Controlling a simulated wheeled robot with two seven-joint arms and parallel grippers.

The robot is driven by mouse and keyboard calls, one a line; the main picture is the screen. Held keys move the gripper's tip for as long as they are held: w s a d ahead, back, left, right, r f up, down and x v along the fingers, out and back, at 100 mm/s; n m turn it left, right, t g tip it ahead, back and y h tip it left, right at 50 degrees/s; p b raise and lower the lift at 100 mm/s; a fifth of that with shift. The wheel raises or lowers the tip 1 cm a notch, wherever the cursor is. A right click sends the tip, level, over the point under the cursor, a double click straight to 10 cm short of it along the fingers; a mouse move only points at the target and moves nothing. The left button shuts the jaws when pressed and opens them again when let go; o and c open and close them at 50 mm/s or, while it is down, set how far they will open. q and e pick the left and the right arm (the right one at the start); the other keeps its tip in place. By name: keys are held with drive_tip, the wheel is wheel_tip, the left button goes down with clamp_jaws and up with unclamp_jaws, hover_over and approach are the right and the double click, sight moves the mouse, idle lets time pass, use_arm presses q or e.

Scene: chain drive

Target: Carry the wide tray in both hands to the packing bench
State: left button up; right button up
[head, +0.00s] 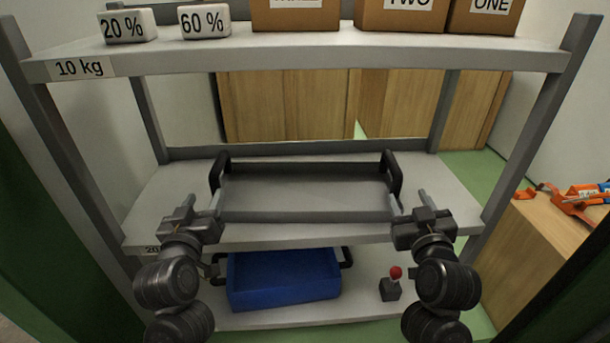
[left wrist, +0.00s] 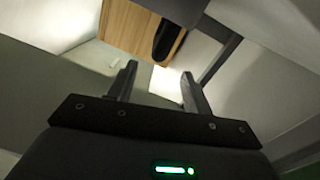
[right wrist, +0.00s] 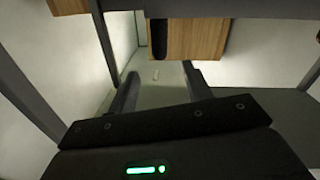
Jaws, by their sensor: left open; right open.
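The wide grey tray (head: 305,195) lies flat on the middle shelf, with a black upright handle at its left end (head: 218,172) and another at its right end (head: 392,172). My left gripper (head: 203,200) is open and empty at the tray's front left corner, short of the left handle. My right gripper (head: 411,203) is open and empty at the front right corner, short of the right handle. In the left wrist view a dark bar (left wrist: 167,40), apparently a handle, shows beyond the open fingers. A similar dark bar (right wrist: 158,38) shows in the right wrist view.
Labelled boxes (head: 400,16) and white blocks (head: 205,22) stand on the top shelf (head: 300,52) above the tray. A blue bin (head: 285,280) and a red-knobbed device (head: 390,288) sit on the lower shelf. Grey posts (head: 540,120) flank the rack. Orange tools lie on a wooden surface (head: 545,225) at right.

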sight(212, 178)
use_arm(q)
drive_tip(key=shift+w+d, duration=0.1)
drive_tip(key=shift+w, duration=0.2)
drive_tip(key=shift+s, duration=0.1)
drive_tip(key=shift+s+r, duration=0.2)
drive_tip(key=shift+s, duration=0.2)
drive_tip(key=shift+w, duration=0.1)
drive_tip(key=w, duration=1.1)
drive_tip(key=shift+f, duration=0.1)
use_arm(e)
drive_tip(key=w, duration=1)
drive_tip(key=shift+w+r, duration=0.1)
drive_tip(key=shift+w, duration=0.3)
use_arm(q)
clamp_jaws()
use_arm(e)
clamp_jaws()
drive_tip(key=shift+r, duration=0.1)
